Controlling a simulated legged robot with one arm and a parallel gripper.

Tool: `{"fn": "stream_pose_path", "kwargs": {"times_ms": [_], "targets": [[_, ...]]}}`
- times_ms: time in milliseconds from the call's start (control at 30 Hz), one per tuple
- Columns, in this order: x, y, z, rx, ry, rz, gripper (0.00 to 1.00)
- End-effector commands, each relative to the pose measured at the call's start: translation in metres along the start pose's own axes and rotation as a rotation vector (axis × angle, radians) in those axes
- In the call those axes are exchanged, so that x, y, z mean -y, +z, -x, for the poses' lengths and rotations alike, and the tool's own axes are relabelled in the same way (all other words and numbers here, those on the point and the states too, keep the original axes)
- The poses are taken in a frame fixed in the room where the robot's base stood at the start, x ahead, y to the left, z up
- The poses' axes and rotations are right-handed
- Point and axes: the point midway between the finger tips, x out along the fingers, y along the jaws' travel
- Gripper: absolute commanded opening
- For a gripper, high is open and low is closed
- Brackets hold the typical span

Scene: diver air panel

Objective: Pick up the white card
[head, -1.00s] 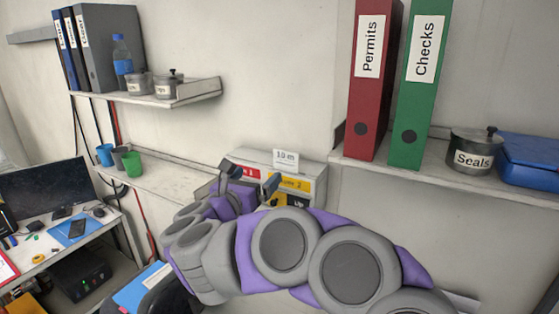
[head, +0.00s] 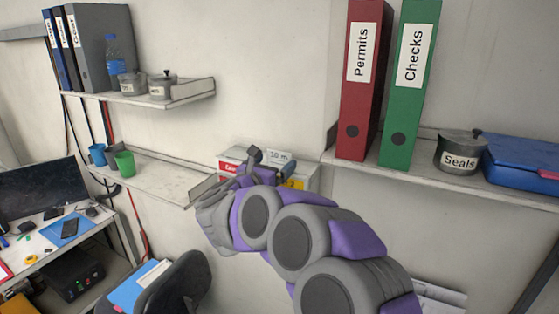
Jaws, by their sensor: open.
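The white card (head: 281,156), with "m" lettering after a number that is hard to read, stands upright at the top of the grey panel box (head: 238,156) on the wall. My gripper (head: 264,162) is open in front of the box, close to the left side of the card. One dark finger tip shows left of the card and a bluish part shows just below it. I cannot tell whether a finger touches the card. My arm hides much of the box's front; parts of a red label (head: 228,167) and a yellow label (head: 295,183) show.
A shelf right of the box holds a red Permits binder (head: 352,110), a green Checks binder (head: 402,110), a Seals pot (head: 459,150) and a blue case (head: 520,160). A lower left shelf (head: 165,182) holds several cups. A chair (head: 185,285) stands below.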

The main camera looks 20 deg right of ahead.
Motion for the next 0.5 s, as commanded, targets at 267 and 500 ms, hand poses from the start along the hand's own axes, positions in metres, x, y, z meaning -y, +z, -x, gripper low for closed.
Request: {"fn": "stream_pose_path", "kwargs": {"times_ms": [267,500], "targets": [[0.004,0.006,-0.030,0.000,-0.006,-0.004,1.00],[0.004,0.005,-0.057,-0.004,-0.003,-0.004,1.00]]}}
